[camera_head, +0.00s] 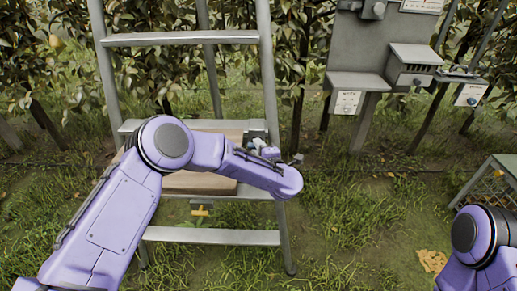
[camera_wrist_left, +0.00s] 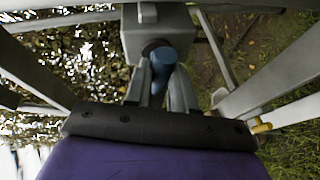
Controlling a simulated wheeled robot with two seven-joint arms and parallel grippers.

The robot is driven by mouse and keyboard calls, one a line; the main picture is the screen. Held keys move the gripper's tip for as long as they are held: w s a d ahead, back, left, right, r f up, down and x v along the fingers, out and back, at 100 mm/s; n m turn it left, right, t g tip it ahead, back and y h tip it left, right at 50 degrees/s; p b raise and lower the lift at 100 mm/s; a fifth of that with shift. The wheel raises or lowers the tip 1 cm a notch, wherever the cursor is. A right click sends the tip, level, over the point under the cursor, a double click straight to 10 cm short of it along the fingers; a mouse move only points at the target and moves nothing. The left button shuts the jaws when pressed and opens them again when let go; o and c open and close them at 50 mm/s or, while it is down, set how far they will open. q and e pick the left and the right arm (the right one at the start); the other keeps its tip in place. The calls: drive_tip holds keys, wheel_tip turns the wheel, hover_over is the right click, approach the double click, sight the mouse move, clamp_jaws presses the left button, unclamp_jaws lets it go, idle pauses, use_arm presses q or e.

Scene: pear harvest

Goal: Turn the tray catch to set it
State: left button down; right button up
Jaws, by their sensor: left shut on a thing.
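The tray catch is a blue knob (camera_wrist_left: 163,58) with a dark collar, set on a grey metal housing (camera_wrist_left: 158,22) in the left wrist view. My left gripper (camera_wrist_left: 162,85) is shut on the blue knob, one finger on each side of it. In the head view my left gripper (camera_head: 262,149) is at the right end of the tray (camera_head: 133,126) on the ladder, partly hidden by my own arm. The knob is small there, and its exact turn cannot be told. My right gripper is out of view; only part of my right arm shows at the lower right.
A grey metal ladder (camera_head: 180,39) stands in front of leafy trees. A grey post with a panel (camera_head: 359,50) and shelf boxes stands at the right back. A green-grey stand (camera_head: 503,162) is at the right edge. Open grass lies between ladder and stand.

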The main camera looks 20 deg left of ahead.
use_arm(q)
drive_tip(key=shift+n+h, duration=0.3)
drive_tip(key=shift+n, duration=0.1)
drive_tip(key=c, duration=1)
unclamp_jaws()
drive_tip(key=shift+o, duration=0.2)
drive_tip(key=b+v, duration=0.2)
drive_tip(key=v, duration=0.8)
drive_tip(key=shift+s+d+r, duration=0.15)
drive_tip(key=shift+s+r, duration=0.05)
